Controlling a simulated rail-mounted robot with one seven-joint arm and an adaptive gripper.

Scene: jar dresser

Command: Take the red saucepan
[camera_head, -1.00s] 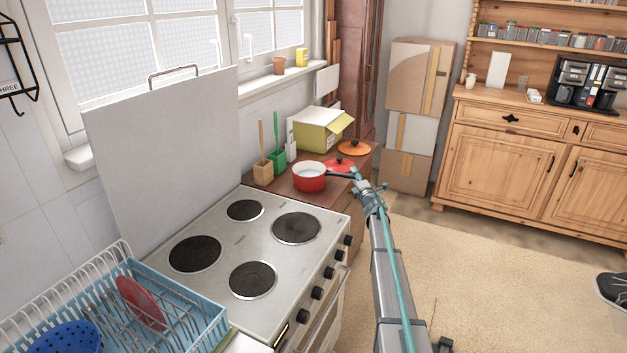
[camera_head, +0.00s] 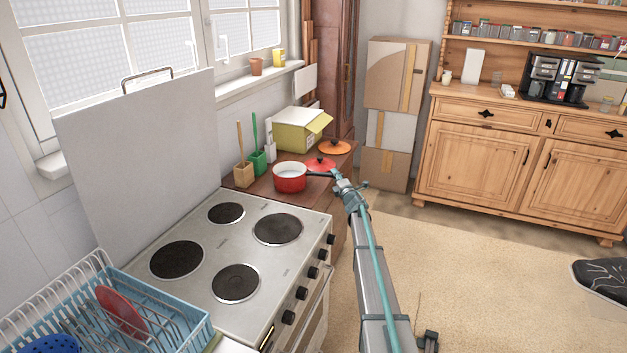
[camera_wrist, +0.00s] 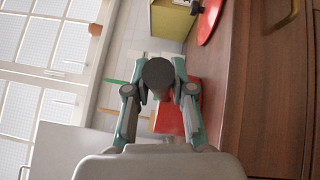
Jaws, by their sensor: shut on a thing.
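The red saucepan (camera_head: 289,181) has a white inside and a dark handle (camera_head: 318,174) pointing right. It is upright at the front of the brown cabinet top beside the stove; whether it touches the top I cannot tell. My gripper (camera_head: 337,178) is at the handle's end and shut on it. In the wrist view the dark handle end (camera_wrist: 158,74) sits between the two fingers of my gripper (camera_wrist: 160,88). Part of the red pan body (camera_wrist: 170,118) shows behind them; the rest is hidden.
A yellow-green box (camera_head: 300,131) and brush holders (camera_head: 257,162) stand farther back and left. The stove (camera_head: 208,287) is in front, its burners bare. Open floor (camera_head: 460,280) lies to the right.

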